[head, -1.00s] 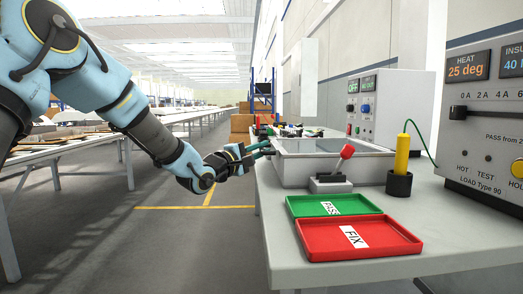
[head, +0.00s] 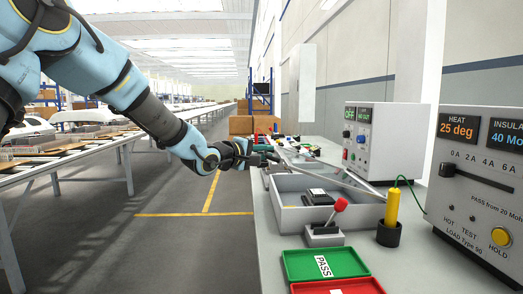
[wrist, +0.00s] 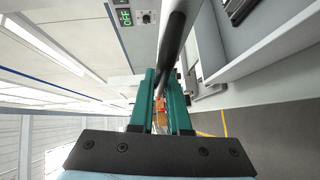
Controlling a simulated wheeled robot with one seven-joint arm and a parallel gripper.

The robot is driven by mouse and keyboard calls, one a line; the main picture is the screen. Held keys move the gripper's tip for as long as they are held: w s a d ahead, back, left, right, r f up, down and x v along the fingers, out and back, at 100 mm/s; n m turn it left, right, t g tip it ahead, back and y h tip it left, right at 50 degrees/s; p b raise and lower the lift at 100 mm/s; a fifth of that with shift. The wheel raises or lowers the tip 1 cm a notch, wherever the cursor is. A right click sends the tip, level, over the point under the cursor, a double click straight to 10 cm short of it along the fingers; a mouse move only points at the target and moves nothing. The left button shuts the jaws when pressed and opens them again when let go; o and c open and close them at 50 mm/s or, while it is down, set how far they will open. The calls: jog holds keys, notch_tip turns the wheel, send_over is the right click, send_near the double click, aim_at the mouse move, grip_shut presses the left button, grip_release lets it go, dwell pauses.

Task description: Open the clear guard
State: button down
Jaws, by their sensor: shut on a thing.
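The clear guard (head: 328,172) is a see-through lid with a grey frame, tilted up over the grey box (head: 290,222) on the bench. My gripper (head: 268,154) is at the guard's raised left end in the head view. In the wrist view my gripper (wrist: 162,85) shows two teal fingers on either side of a dark bar on the guard's edge (wrist: 176,40). They are shut on that bar. The exact contact is partly hidden. Inside the box a small black and white part (head: 318,197) shows.
A red-knobbed lever (head: 340,206) stands in front of the box, beside a yellow probe (head: 392,208) in a black holder. Green (head: 345,262) and red (head: 335,287) trays lie nearer. Testers stand at the back (head: 372,140) and right (head: 480,190). The aisle at left is clear.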

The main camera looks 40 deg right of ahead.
jog(key=s+d+r+p, duration=0.1)
jog(key=r+p, duration=0.1)
jog(key=r, duration=0.1)
jog(key=d+r+m+y+p, duration=0.1)
jog(key=r+p, duration=0.1)
jog(key=s+d+r+y+p, duration=0.1)
jog(key=r+p, duration=0.1)
jog(key=r, duration=0.1)
jog(key=shift+s+r+m+p, duration=0.3)
jog(key=shift+r+m+p, duration=0.05)
jog(key=shift+m, duration=0.05)
jog(key=s+d+r+m+t+y+p, duration=0.2)
jog(key=s+d+r+y+p, duration=0.3)
jog(key=s+d+r+p, duration=0.4)
jog(key=shift+s+d+r+m+p, duration=0.3)
jog(key=shift+s+d+r+m, duration=0.4)
jog(key=shift+s+d+r, duration=1.9)
jog(key=shift+w+d+f, duration=0.7)
jog(key=shift+w, duration=0.1)
jog(key=c, duration=0.9)
grip_release()
jog(key=shift+a, duration=0.1)
jog(key=b+v, duration=0.4)
jog(key=v, duration=0.6)
jog(key=shift+s+a+r, duration=0.2)
jog(key=shift+s+r, duration=0.05)
jog(key=shift+s, duration=0.05)
